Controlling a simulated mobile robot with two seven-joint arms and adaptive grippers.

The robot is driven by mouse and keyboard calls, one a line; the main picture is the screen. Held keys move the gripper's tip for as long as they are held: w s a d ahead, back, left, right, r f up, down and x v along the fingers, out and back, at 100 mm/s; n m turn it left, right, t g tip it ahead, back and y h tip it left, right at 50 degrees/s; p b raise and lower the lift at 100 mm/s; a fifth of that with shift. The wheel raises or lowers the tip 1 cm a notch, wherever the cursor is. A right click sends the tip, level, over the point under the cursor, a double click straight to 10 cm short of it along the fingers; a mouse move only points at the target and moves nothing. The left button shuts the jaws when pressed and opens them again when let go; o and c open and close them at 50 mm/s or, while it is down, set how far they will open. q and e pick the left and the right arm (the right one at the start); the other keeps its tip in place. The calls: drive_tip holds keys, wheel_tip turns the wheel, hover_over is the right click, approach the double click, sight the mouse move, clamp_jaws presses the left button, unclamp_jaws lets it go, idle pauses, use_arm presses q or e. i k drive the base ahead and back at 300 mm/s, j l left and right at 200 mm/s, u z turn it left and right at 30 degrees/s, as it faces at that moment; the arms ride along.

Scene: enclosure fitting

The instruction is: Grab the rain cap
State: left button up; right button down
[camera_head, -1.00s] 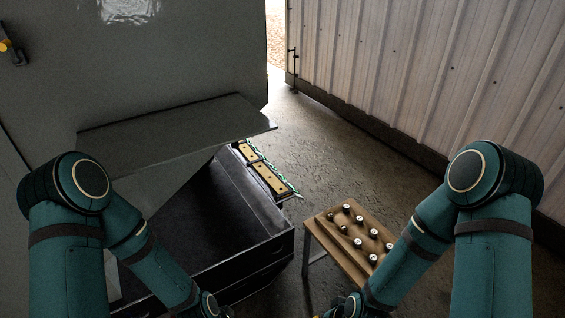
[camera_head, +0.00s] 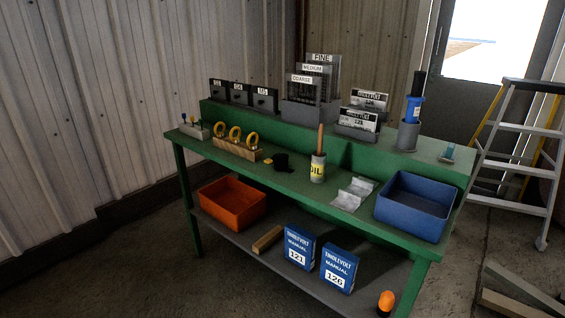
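I cannot tell for certain which thing is the rain cap. On the green workbench (camera_head: 300,190) lie two small bent pieces of pale sheet metal, one nearer (camera_head: 346,201) and one farther (camera_head: 361,187).
A blue bin (camera_head: 414,206) stands at the bench's right end. An orange bin (camera_head: 232,202) and blue manuals (camera_head: 299,247) are on the lower shelf. A stepladder (camera_head: 520,130) stands at right, and planks (camera_head: 520,290) lie on the floor. Open floor lies front left.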

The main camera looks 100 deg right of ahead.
sight(280, 165)
drive_tip(key=z, duration=3.5)
drive_tip(key=j+z, duration=0.1)
drive_tip(key=z, duration=0.25)
drive_tip(key=i+j+z, duration=0.1)
drive_tip(key=z, duration=0.3)
drive_tip(key=j+z, duration=0.6)
drive_tip(key=j, duration=0.15)
drive_tip(key=j+z, duration=0.25)
drive_tip(key=j, duration=0.2)
drive_tip(key=i, duration=0.05)
